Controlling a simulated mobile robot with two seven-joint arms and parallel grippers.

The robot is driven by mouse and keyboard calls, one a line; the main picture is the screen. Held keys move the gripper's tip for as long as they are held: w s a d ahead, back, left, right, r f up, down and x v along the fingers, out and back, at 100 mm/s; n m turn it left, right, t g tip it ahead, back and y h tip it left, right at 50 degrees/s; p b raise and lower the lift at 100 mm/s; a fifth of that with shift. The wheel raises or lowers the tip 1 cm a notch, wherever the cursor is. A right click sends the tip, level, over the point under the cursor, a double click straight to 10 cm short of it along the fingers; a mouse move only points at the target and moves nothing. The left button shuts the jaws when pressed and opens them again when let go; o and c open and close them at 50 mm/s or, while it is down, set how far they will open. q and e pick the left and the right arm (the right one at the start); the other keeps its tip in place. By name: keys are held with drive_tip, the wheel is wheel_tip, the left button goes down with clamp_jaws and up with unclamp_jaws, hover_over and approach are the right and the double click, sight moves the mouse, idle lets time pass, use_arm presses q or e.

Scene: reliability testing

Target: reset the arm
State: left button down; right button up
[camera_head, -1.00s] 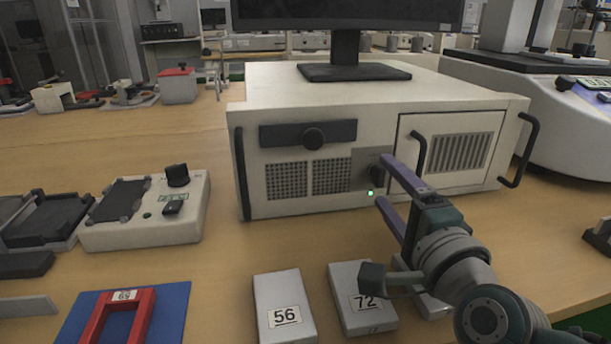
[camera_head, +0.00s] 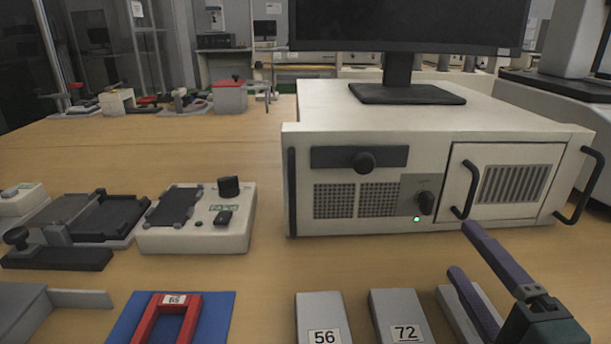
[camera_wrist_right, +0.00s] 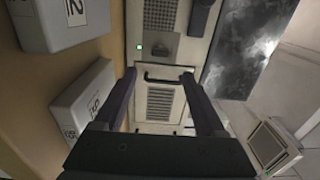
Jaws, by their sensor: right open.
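My right gripper (camera_head: 465,252) comes in at the lower right of the head view, its two purple fingers apart with nothing between them. It is in front of the beige instrument cabinet (camera_head: 330,152), below its black door handle (camera_head: 466,190), and does not appear to touch it. In the right wrist view the open fingers (camera_wrist_right: 160,75) frame the cabinet's vented door (camera_wrist_right: 160,103) and a black handle. The cabinet's dark knob (camera_head: 426,203) and a lit green light (camera_head: 417,219) show clear of the gripper. My left gripper is not in view.
Grey blocks numbered 56 (camera_head: 322,315) and 72 (camera_head: 402,315) lie at the front, with another partly hidden behind my right gripper. A red frame (camera_head: 193,318) sits on a blue mat (camera_head: 222,312). A white control box (camera_head: 205,238) stands left. A monitor (camera_head: 410,25) stands on the cabinet.

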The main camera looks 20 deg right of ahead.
drive_tip(key=s+a+r+n+g+y+p, duration=0.3)
drive_tip(key=a+r+n+g+y+p, duration=0.4)
drive_tip(key=a+r+n+p, duration=0.65)
drive_tip(key=s+d+r+n+g+h+p, duration=0.1)
drive_tip(key=s+d+r+n+g+p, duration=0.3)
drive_tip(key=s+p, duration=0.3)
drive_tip(key=s+d+r+n+g+h+p, duration=0.1)
drive_tip(key=s+d+r+n+g+p, duration=0.15)
drive_tip(key=s+r+n+p, duration=0.35)
wheel_tip(320, 180, up, 36)
drive_tip(key=p, duration=3.7)
drive_tip(key=shift+s+a+m, duration=0.2)
drive_tip(key=shift+a+m, duration=0.15)
drive_tip(key=shift+m, duration=0.1)
